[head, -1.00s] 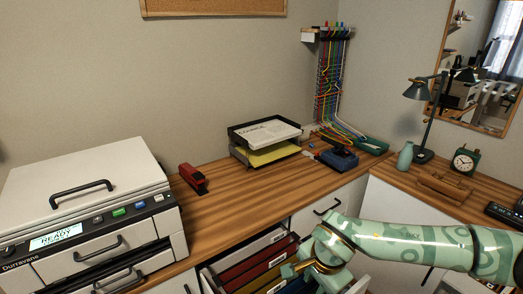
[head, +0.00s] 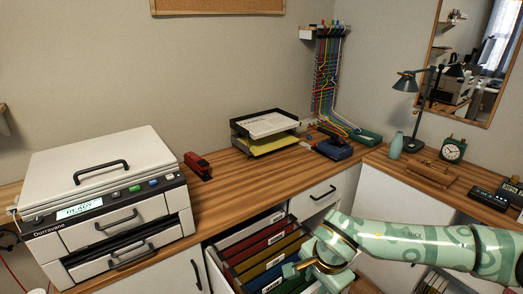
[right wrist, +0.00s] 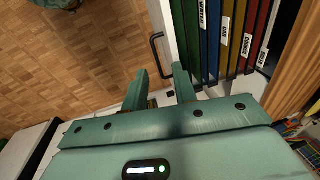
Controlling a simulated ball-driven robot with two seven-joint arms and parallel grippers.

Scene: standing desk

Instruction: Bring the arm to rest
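My right arm (head: 410,240), mint green with pale patterns, reaches in from the right in the head view. Its gripper (head: 300,270) is over the open file drawer near the drawer's front. In the right wrist view the two fingers (right wrist: 160,90) stand apart with nothing between them, close to the drawer's front panel and dark handle (right wrist: 157,55). The drawer holds red, yellow and blue hanging files (head: 262,262) with white labels. My left gripper is not in view.
A white printer (head: 95,170) stands on the wooden desk at left, with a red stapler (head: 198,164) beside it. A paper tray (head: 262,130), blue hole punch (head: 333,150), lamp (head: 408,84) and clock (head: 452,149) stand further right. Wooden floor (right wrist: 70,60) lies outside the drawer.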

